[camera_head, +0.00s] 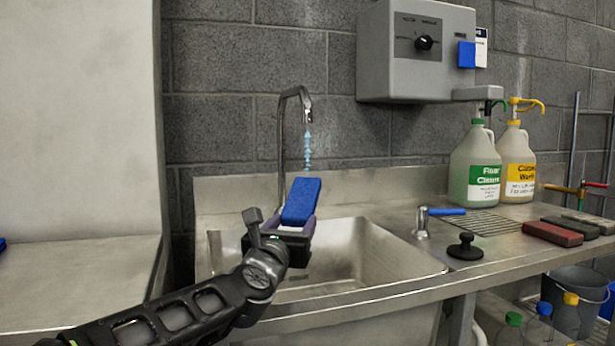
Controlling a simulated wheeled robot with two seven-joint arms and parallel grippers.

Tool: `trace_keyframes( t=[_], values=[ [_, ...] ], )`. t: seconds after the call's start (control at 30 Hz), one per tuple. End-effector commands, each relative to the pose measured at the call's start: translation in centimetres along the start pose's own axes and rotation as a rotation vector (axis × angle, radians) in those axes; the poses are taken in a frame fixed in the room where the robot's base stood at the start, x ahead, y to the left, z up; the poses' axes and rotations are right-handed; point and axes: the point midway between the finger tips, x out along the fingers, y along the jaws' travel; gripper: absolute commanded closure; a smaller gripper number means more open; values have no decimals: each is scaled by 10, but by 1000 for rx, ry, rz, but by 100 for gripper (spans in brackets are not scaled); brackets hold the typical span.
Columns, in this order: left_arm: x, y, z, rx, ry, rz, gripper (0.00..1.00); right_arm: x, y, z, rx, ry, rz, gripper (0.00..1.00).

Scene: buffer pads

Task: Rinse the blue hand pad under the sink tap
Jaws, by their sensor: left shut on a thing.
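The blue hand pad (302,200) is held upright, tilted slightly to the right, in my left gripper (283,226). The gripper is shut on it, above the back left part of the steel sink (375,268). The curved sink tap (283,126) stands behind. Light blue stream marks (308,152) run down from its spout to just above the pad's top edge. I cannot tell whether the water touches the pad. The pad's lower end is hidden by the gripper. My right gripper does not show.
A lever with a blue handle (446,211) and a black knob-topped stopper (465,246) are right of the basin. Red (552,233) and dark pads lie farther right. Two jugs (475,165) stand at the back. A grey wall box (415,50) hangs above.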

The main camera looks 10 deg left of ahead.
Motion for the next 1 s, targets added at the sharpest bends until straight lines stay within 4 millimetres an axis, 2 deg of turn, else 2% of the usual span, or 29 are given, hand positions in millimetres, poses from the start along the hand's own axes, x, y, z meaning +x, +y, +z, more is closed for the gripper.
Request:
trace_keyframes(
  t=[0.33, 0.7, 1.0],
  values=[
    [-47, 0, 4, 0, -3, 0, 85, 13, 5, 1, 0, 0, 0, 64],
    [-92, 0, 11, -1, -3, 0, 85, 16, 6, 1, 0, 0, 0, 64],
    [-100, 0, 11, 0, -1, 0, 85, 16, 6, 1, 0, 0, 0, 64]
  ],
)
